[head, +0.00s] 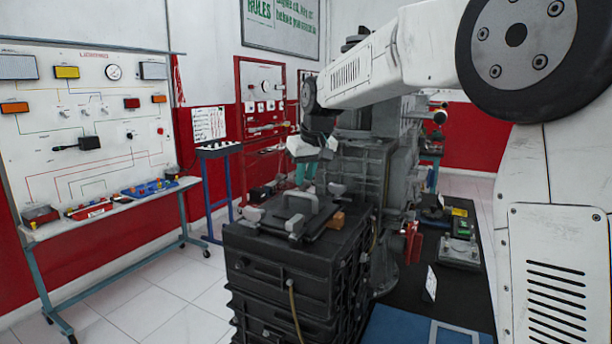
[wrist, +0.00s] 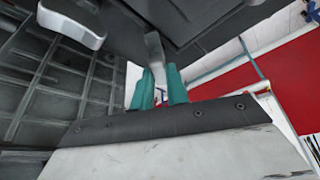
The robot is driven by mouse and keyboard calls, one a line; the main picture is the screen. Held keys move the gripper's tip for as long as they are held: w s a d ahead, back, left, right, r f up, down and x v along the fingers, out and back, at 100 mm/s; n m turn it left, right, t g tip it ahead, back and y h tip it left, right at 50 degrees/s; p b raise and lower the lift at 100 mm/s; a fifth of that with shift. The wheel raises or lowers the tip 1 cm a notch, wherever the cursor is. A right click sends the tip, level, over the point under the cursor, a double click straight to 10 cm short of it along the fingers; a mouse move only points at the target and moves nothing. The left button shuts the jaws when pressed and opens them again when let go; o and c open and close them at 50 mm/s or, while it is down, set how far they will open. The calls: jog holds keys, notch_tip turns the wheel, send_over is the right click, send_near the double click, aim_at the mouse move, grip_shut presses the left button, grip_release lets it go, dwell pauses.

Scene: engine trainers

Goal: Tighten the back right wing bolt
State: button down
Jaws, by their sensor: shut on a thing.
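A dark cover plate (head: 318,232) lies on top of the black ribbed box (head: 290,265). Grey wing bolts show at its left (head: 254,213), front (head: 296,226) and right (head: 337,188). My gripper (head: 304,176) is at the far edge of the cover, pointing down. In the wrist view its teal fingers (wrist: 160,88) are shut on a grey wing bolt (wrist: 154,48) that stands up between them. The fingers and cover largely hide this bolt in the head view. Another wing bolt (wrist: 75,24) shows at upper left in the wrist view, apart from the fingers.
A grey handle (head: 302,203) rises from the cover's middle, and an orange-brown block (head: 337,220) sits at its right. The grey engine (head: 362,165) stands close behind on the right. A wiring board (head: 85,130) stands at left, with open tiled floor (head: 165,290) before it.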

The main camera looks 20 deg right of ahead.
jog(key=m+h, duration=0.2)
jog(key=m, duration=0.3)
jog(key=shift+a+m, duration=0.15)
jog(key=shift+m, duration=0.15)
jog(key=m+h, duration=0.1)
jog(key=m, duration=0.1)
jog(key=m+g+h, duration=0.1)
jog(key=m, duration=0.2)
jog(key=shift+a+m, duration=0.1)
jog(key=shift+m, duration=0.2)
jog(key=c, duration=1.4)
grip_release()
jog(key=v, duration=0.7)
jog(key=shift+a+r, duration=0.2)
jog(key=shift+r, duration=0.15)
